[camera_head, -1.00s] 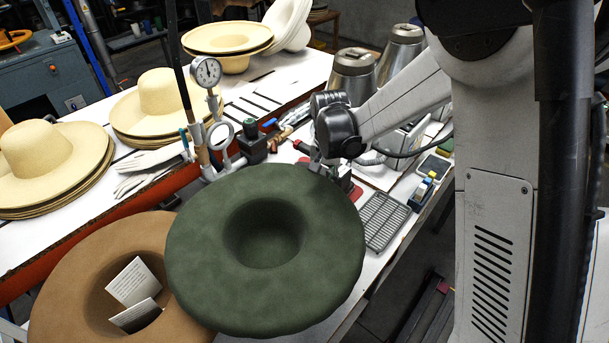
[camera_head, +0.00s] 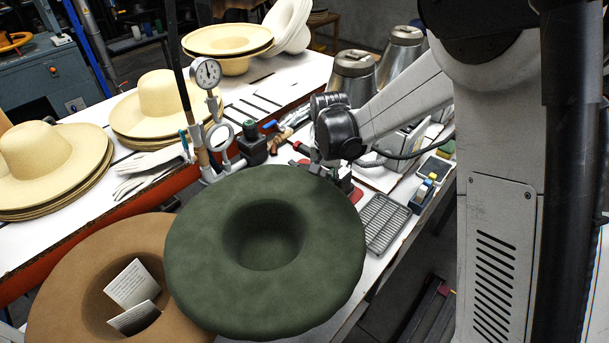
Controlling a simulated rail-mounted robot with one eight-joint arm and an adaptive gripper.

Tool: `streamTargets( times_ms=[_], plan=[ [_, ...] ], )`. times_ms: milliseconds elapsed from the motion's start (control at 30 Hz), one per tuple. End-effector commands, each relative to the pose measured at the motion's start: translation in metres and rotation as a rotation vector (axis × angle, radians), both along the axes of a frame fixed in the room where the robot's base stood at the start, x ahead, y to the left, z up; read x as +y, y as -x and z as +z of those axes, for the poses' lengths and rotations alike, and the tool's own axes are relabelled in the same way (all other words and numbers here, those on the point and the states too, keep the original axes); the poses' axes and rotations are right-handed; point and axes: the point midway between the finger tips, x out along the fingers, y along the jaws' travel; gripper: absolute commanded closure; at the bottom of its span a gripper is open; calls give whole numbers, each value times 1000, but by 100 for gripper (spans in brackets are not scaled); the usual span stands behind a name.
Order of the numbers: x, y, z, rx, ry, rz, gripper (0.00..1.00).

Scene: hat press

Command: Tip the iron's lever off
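My gripper (camera_head: 322,158) is at the end of my arm, below the black wrist joint, just behind the far rim of the green hat (camera_head: 265,235). It is small and mostly hidden by the wrist and the hat, so I cannot tell whether its fingers are open or shut. A small red part (camera_head: 356,194) shows at the right edge of the hat, below my wrist; it may belong to the iron. I cannot make out the iron or its lever clearly. Whether my gripper touches anything is hidden.
A brown hat (camera_head: 60,285) with two cards stands at the front left. A dial gauge (camera_head: 208,73) stands behind the green hat. A grey metal rack (camera_head: 382,222) lies to its right. Straw hats (camera_head: 160,97) and metal canisters (camera_head: 353,75) stand farther back on the white table (camera_head: 75,222).

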Motion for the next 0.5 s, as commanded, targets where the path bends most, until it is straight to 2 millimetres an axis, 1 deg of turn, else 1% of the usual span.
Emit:
streamTargets(
  times_ms=[33,500],
  plan=[
    [0,0,6,0,0,0,100],
    [0,0,38,0,0,0,100]
  ],
)
